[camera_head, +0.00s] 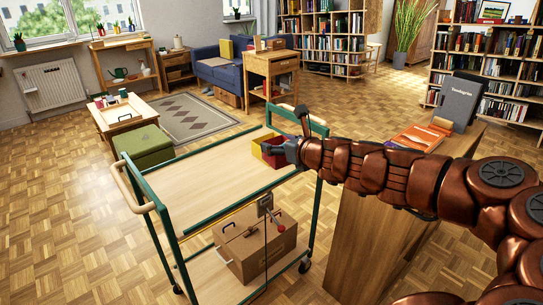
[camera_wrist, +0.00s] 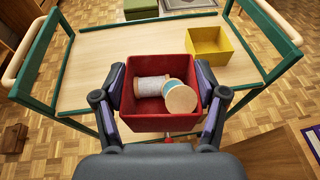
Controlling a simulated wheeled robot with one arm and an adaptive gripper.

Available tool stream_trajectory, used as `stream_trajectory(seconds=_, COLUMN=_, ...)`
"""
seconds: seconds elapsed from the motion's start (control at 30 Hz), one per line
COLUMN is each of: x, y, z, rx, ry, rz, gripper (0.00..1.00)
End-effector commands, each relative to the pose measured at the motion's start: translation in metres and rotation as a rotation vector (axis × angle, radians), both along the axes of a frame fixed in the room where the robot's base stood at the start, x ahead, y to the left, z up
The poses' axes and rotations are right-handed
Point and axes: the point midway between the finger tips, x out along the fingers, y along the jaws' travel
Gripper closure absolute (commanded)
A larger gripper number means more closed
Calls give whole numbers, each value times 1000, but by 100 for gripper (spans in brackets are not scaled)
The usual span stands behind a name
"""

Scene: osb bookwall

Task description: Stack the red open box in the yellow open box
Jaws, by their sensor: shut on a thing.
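The red open box (camera_wrist: 158,123) is held between the two fingers of my gripper (camera_wrist: 160,92) in the wrist view. A pale grey thread spool (camera_wrist: 152,86) and a second spool with a wooden end (camera_wrist: 180,98) lie inside it. The yellow open box (camera_wrist: 211,41) stands on the cart top, beyond and to the right of the red box, and looks empty. In the head view my gripper (camera_head: 287,150) partly hides the red box (camera_head: 273,158), and the yellow box (camera_head: 258,147) shows just behind it. The red box is apart from the yellow box in the wrist view.
The green-framed cart (camera_head: 190,177) has a wide bare wooden top with raised rails. A wooden cabinet (camera_head: 365,235) at the right carries orange books (camera_head: 420,137) and a grey binder (camera_head: 459,100). A green ottoman (camera_head: 142,147) stands behind the cart.

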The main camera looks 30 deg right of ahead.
Motion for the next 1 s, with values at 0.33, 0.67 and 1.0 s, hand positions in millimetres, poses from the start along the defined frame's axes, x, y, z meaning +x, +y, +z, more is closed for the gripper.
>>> stream_trajectory(seconds=0.33, x=-11, y=-23, z=9, rx=-1, ry=-9, rz=45, gripper=62)
stream_trajectory(seconds=0.67, x=-21, y=-37, z=15, rx=2, ry=-9, rz=92, gripper=62)
stream_trajectory(seconds=1.0, x=-21, y=-37, z=15, rx=1, ry=-8, rz=90, gripper=62)
